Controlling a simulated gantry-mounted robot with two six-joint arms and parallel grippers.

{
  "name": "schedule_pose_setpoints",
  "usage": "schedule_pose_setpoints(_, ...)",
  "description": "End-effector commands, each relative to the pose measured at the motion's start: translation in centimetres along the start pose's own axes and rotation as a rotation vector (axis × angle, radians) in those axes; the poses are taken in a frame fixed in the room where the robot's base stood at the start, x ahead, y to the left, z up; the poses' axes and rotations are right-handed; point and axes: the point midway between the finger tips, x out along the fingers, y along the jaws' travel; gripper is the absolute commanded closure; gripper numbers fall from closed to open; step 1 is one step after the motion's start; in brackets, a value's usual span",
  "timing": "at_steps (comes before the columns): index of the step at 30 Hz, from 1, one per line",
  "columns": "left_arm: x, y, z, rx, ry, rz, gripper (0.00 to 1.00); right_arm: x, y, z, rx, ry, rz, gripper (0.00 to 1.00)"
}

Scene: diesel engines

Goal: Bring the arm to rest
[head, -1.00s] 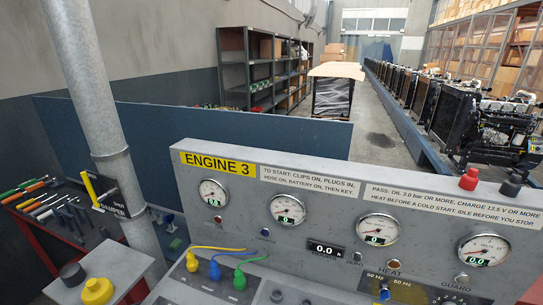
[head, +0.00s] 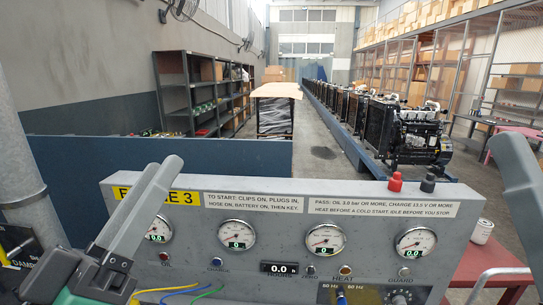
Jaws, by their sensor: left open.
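My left gripper (head: 160,172) is in the lower left of the head view, its grey fingers raised in front of the left end of the Engine 3 panel (head: 270,190). It is open and I see nothing held in it. It covers part of the yellow label and overlaps the leftmost gauge. A grey part at the right edge looks like a finger of my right gripper (head: 517,180). The rest of that gripper is cut off by the frame, so its opening does not show.
The panel carries several gauges, a display (head: 279,268), a red terminal (head: 395,183) and a black terminal (head: 428,184). Cables (head: 185,290) run along its lower front. A can (head: 480,232) stands on a red table (head: 490,262) at right. A blue partition (head: 240,155) stands behind.

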Motion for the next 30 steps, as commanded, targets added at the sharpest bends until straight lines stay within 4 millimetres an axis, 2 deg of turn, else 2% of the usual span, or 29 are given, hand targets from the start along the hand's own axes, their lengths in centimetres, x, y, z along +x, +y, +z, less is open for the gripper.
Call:
schedule_pose_setpoints(1,-1.4,1.2,-3.1,0.118,0.092,0.000,0.53,0.0,0.0,0.0,0.000,0.000,0.000,0.50)
schedule_pose_setpoints(3,-3.7,2.5,-6.9,0.299,0.215,-0.029,0.53,0.0,0.0,0.0,0.000,0.000,0.000,0.50)
schedule_pose_setpoints(5,-5.8,3.0,-9.9,0.499,0.315,-0.093,0.53,0.0,0.0,0.0,0.000,0.000,0.000,0.50)
schedule_pose_setpoints(6,-5.6,2.3,-10.0,0.626,0.309,-0.141,0.53,0.0,0.0,0.0,0.000,0.000,0.000,0.50)
schedule_pose_setpoints(7,-4.5,3.1,-11.3,0.659,0.304,-0.141,0.53,1.4,0.0,-1.2,0.000,-0.002,0.000,0.50)
schedule_pose_setpoints(9,-2.4,4.5,-14.1,0.646,0.302,-0.138,0.53,4.2,0.0,-3.9,0.000,-0.001,0.000,0.50)
schedule_pose_setpoints(15,1.7,7.3,-19.6,0.643,0.299,-0.137,0.53,9.7,0.0,-9.0,0.000,0.001,0.000,0.50)
schedule_pose_setpoints(18,2.9,8.2,-21.3,0.642,0.299,-0.137,0.53,11.4,0.0,-10.5,0.000,0.001,0.000,0.50)
schedule_pose_setpoints(20,3.3,8.4,-21.7,0.642,0.298,-0.137,0.53,11.8,0.0,-10.9,0.000,0.000,0.000,0.50)
schedule_pose_setpoints(30,3.1,8.3,-21.6,0.641,0.298,-0.136,0.53,11.7,0.0,-10.7,0.000,-0.001,0.000,0.50)
